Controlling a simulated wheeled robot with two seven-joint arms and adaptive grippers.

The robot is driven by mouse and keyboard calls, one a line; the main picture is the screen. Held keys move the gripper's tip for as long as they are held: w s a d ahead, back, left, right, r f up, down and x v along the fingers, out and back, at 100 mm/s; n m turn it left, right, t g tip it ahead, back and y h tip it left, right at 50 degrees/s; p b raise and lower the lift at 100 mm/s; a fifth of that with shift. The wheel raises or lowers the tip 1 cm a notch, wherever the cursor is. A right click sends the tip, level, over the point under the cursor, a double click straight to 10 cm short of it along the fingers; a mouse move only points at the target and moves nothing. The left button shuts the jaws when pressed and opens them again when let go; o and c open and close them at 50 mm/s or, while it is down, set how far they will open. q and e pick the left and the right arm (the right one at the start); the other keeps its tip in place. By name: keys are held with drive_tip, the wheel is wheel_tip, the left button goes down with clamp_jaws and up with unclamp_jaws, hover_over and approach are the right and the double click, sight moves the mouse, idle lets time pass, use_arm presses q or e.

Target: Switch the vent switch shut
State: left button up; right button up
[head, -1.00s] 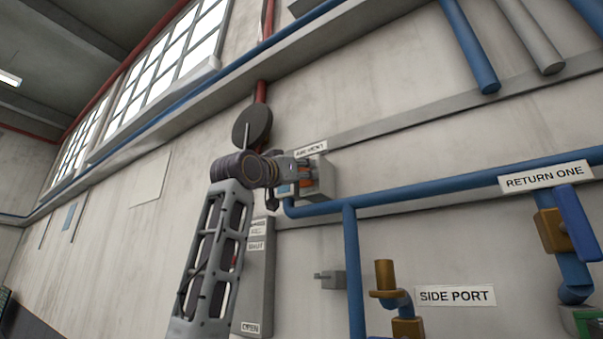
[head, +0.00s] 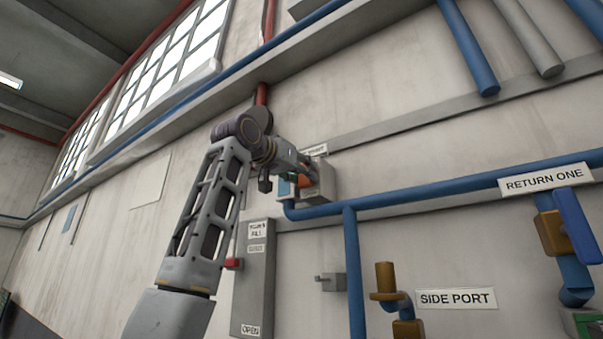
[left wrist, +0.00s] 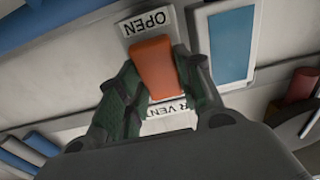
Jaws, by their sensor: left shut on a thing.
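The vent switch is an orange lever (head: 304,181) on a small grey box (head: 323,181) on the wall, under a label partly hidden by my gripper. In the left wrist view the orange lever (left wrist: 154,66) lies between my dark green fingers, with an upside-down OPEN plate (left wrist: 147,22) just beyond its far end. A label ending in VENT (left wrist: 168,111) shows at its near end. My left gripper (left wrist: 160,78) is shut on the lever. In the head view the left gripper (head: 303,168) reaches the box from the left. My right gripper is not in view.
A blue pipe (head: 420,191) runs right from below the box, with a branch going down. A tall grey panel (head: 254,285) with a red knob (head: 234,264) is below my wrist. Brass fittings (head: 386,280) are at lower right.

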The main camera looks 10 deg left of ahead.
use_arm(q)
drive_tip(key=shift+r+g, duration=0.25)
drive_tip(key=shift+g, duration=0.05)
drive_tip(key=o, duration=1)
drive_tip(key=shift+f, duration=0.15)
drive_tip(key=shift+s, duration=0.15)
drive_tip(key=v, duration=1.1)
drive_tip(key=shift+s+a, duration=0.1)
drive_tip(key=shift+s, duration=0.25)
